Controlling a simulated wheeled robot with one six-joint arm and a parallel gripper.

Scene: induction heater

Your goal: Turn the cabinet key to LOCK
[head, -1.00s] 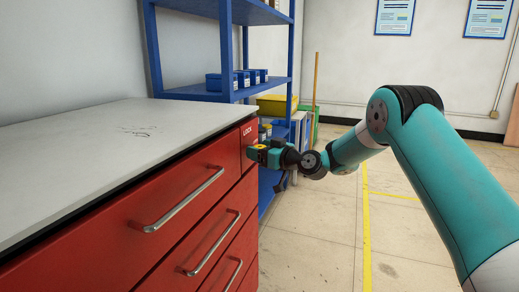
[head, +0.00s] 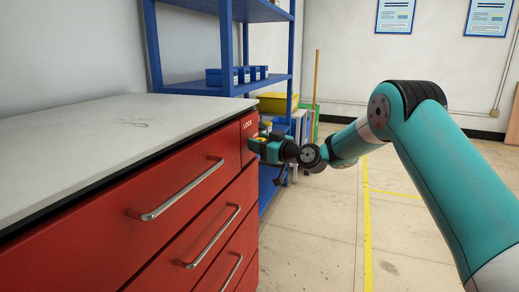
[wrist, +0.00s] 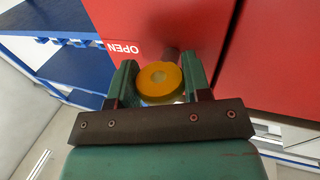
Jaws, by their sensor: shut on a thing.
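The red cabinet (head: 172,195) stands at the left with a white LOCK label (head: 248,125) near its upper right front corner. My gripper (head: 262,148) is at that corner, just below the label. In the wrist view, my gripper (wrist: 160,88) has its two fingers on either side of the round yellow key head (wrist: 160,80), shut on it. A dark stem or lock part (wrist: 171,54) shows between the key and the red front. An OPEN label (wrist: 124,48) appears upside down beside it. The key's pointer direction cannot be made out.
Metal drawer handles (head: 182,190) stick out from the cabinet front to the left of my gripper. A blue shelf rack (head: 225,60) with small blue bins stands behind. The floor right of the cabinet is open.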

